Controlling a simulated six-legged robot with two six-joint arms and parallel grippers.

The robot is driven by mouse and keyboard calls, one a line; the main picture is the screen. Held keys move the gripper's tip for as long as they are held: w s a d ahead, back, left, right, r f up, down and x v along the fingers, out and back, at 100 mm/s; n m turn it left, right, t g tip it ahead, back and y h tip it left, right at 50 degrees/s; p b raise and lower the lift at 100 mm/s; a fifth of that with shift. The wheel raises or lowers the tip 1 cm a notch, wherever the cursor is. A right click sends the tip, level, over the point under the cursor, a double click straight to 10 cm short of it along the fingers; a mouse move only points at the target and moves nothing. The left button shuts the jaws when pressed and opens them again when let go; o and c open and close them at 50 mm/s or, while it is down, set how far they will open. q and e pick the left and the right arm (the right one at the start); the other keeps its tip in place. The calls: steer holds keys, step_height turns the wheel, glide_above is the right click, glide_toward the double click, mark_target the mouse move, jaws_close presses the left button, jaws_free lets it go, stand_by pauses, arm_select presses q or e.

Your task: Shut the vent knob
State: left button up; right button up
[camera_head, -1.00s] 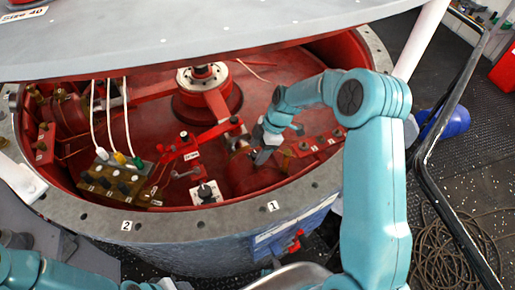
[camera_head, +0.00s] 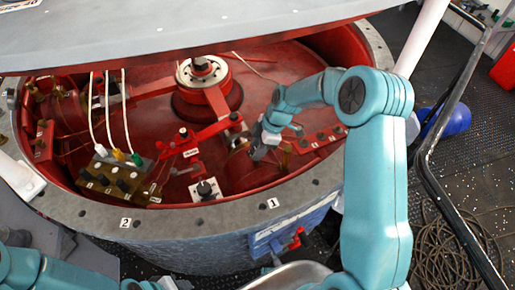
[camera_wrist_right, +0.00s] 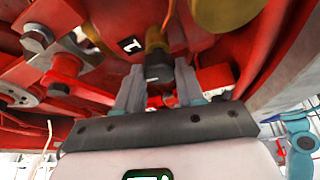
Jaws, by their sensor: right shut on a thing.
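The vent knob (camera_wrist_right: 157,68) is a small black cap on a brass stem in the right wrist view, beside a black tag marked "1". My right gripper (camera_wrist_right: 158,82) has a grey finger on each side of it and is shut on it. In the head view my right gripper (camera_head: 258,152) reaches down inside the red round housing, over the red cylinder at its right. The knob is hidden there behind the fingers. My left arm shows only at the lower left of the head view, and its gripper is not in view.
The grey housing rim (camera_head: 235,212) curves around the well, and a large grey lid (camera_head: 190,35) hangs over it. A block with white cables (camera_head: 115,180) and a white plate with a black knob (camera_head: 205,190) stand left of my gripper. A coiled hose (camera_head: 450,245) lies at right.

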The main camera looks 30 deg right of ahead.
steer(key=m+b, duration=0.1)
steer(key=m+t+b, duration=0.1)
steer(key=m+b, duration=0.1)
steer(key=shift+s+f, duration=0.1)
steer(key=shift+f, duration=0.15)
steer(key=m+h+b, duration=0.1)
steer(key=m, duration=0.1)
steer(key=m+t+b, duration=0.1)
steer(key=m+b, duration=0.1)
steer(key=shift+s+a+m+h, duration=0.1)
steer(key=shift+m+h, duration=0.3)
steer(key=m+h+b, duration=0.1)
steer(key=m+b, duration=0.2)
steer(key=b, duration=0.2)
steer(key=m+t+h+b, duration=0.1)
steer(key=m+b, duration=0.3)
steer(key=b, duration=0.2)
steer(key=shift+a+h, duration=0.2)
steer(key=shift+h, duration=0.2)
steer(key=shift+r+m+h+b, duration=0.2)
steer(key=shift+m+h+b, duration=0.2)
steer(key=shift+m+b, duration=0.75)
steer(key=o, duration=1)
steer(key=shift+r, duration=0.15)
